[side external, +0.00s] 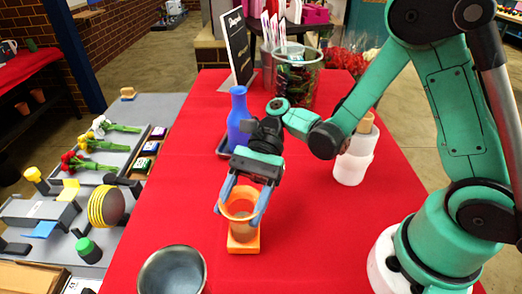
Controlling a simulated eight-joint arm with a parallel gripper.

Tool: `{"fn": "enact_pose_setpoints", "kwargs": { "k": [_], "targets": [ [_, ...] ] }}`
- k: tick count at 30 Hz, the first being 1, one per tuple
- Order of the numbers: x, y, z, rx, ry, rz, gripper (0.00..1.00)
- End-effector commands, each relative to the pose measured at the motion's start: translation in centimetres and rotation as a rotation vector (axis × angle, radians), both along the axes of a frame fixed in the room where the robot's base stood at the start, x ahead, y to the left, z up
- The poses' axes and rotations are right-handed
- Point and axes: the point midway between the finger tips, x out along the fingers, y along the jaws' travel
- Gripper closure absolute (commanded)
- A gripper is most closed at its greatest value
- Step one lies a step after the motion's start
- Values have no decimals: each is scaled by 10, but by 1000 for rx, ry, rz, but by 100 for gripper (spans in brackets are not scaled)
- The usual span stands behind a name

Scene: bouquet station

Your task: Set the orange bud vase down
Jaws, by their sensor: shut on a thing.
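The orange bud vase (240,207) is upright between the two blue-grey fingers of my gripper (240,214), which are shut on its sides. It is directly above a bright orange square block or pad (243,244) on the red-covered table (315,235). The vase's lower end overlaps the pad in the picture. I cannot tell whether they touch.
A dark metal bowl (172,271) is in front to the left. A blue bottle (238,118) stands behind my gripper, with a clear bucket (296,80) farther back. The red table's right front is clear.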

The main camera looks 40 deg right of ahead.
Motion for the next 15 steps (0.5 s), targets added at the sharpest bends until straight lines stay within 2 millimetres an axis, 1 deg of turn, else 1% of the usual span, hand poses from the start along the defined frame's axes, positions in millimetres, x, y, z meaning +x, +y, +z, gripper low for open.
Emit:
{"fn": "enact_pose_setpoints", "kwargs": {
  "k": [15],
  "targets": [
    [0, 0, -4, 1, 0, 0, 100]
  ]
}}
